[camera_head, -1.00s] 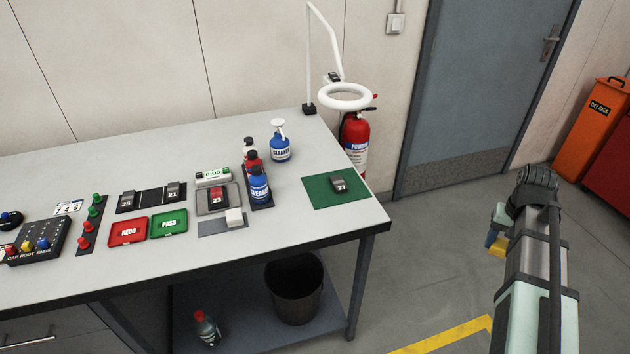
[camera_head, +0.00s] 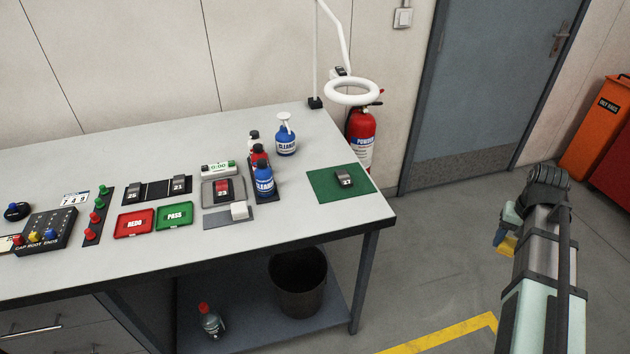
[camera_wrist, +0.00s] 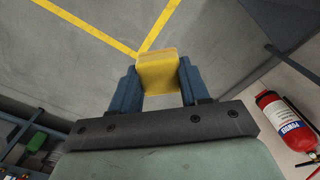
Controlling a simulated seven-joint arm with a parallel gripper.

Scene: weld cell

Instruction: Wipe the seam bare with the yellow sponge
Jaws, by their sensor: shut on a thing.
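My gripper (camera_wrist: 158,88) is shut on the yellow sponge (camera_wrist: 158,72) in the wrist view. In the head view my gripper (camera_head: 502,236) is at the right, out over the floor and away from the bench, with a bit of the yellow sponge (camera_head: 507,246) showing. Part 23 (camera_head: 222,190) sits on a grey plate with red around it on the bench. Part 27 (camera_head: 345,179) lies on a green mat (camera_head: 325,196). Parts 25 (camera_head: 131,196) and 21 (camera_head: 180,184) sit on a black rack. The seams are too small to make out.
Bottles, including a blue cleaner bottle (camera_head: 264,180), stand close beside part 23. A white block (camera_head: 239,210) lies in front. A ring lamp (camera_head: 351,92) and extinguisher (camera_head: 360,140) are at the bench's far right. Red (camera_head: 134,223) and green (camera_head: 174,215) trays lie left.

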